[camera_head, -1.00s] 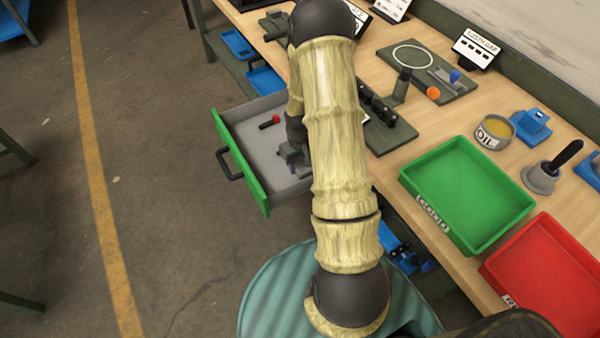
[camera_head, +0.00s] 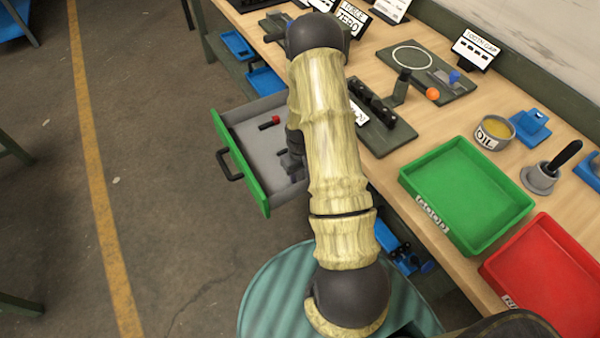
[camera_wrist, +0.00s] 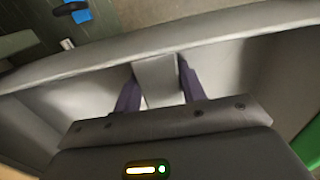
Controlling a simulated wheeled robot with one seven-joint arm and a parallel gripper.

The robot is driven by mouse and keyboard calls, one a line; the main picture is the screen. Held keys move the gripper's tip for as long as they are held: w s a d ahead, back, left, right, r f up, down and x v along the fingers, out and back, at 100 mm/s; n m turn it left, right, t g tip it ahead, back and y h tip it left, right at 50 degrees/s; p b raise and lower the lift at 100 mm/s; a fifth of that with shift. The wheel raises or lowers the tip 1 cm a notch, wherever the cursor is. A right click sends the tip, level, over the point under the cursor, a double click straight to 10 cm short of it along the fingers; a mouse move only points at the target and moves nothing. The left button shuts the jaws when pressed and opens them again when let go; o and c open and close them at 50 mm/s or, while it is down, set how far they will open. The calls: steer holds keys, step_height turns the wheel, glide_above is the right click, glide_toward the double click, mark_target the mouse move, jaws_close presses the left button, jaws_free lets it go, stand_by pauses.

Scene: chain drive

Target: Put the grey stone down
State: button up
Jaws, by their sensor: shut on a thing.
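The grey stone (camera_wrist: 157,80) is a pale grey block between the two dark purple fingers of my gripper (camera_wrist: 158,88) in the wrist view. My gripper is shut on it. In the head view my gripper (camera_head: 292,168) is low in the right part of the open drawer, partly covered by my arm. The stone cannot be made out there. The drawer (camera_head: 250,158) has a grey tray and a green front with a black handle. In the wrist view a grey drawer wall (camera_wrist: 225,35) runs close past the stone; I cannot tell whether the stone touches the drawer.
A small red and black piece (camera_head: 270,122) lies in the drawer. The workbench (camera_head: 450,262) beside it carries a green tray (camera_head: 500,222), a red tray (camera_head: 560,285), an oil tin (camera_head: 494,132) and fixture boards. Blue bins (camera_head: 266,82) sit under the bench.

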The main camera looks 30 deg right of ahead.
mark_target(300, 172)
steer(key=shift+s+f, duration=0.1)
steer(key=shift+f, duration=0.2)
steer(key=o, duration=1)
steer(key=shift+a, duration=0.1)
steer(key=shift+w+r, duration=0.2)
steer(key=shift+r, duration=0.5)
step_height(300, 172, up, 11)
steer(key=shift+s+r, duration=0.15)
